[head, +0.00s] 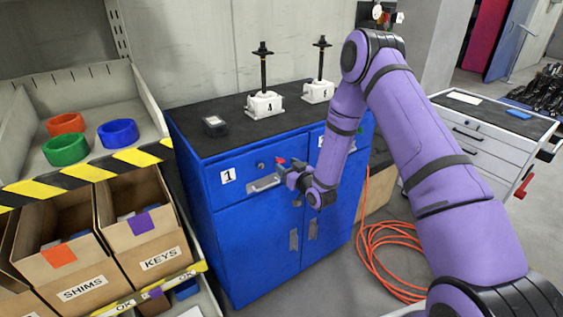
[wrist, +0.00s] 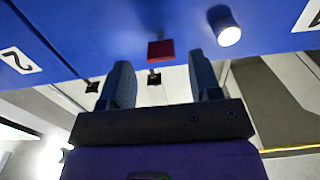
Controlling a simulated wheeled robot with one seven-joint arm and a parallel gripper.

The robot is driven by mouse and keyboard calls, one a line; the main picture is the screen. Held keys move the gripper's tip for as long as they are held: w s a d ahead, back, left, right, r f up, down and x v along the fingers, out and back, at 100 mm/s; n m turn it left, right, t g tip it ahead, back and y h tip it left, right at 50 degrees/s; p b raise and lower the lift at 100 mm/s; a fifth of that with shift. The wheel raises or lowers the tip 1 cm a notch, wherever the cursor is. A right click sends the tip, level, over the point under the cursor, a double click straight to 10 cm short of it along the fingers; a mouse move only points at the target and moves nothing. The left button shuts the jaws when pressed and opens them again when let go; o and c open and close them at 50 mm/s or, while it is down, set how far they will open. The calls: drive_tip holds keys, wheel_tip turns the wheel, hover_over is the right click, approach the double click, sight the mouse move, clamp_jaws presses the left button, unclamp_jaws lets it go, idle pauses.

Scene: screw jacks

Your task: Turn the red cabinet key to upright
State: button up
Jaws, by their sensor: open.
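In the wrist view the red key (wrist: 161,50) is a small red block against the blue front. My gripper (head: 286,170) is at the cabinet front by the key. In the wrist view my gripper (wrist: 160,62) is open, with the key roughly between and just beyond its fingertips. I see no contact.
A silver round lock (wrist: 228,35) sits beside the key. A drawer handle (head: 264,183) is left of my gripper. An orange hose (head: 385,245) lies on the floor to the right.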

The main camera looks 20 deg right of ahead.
sight(281, 160)
drive_tip(key=shift+x, duration=2.1)
drive_tip(key=c, duration=0.9)
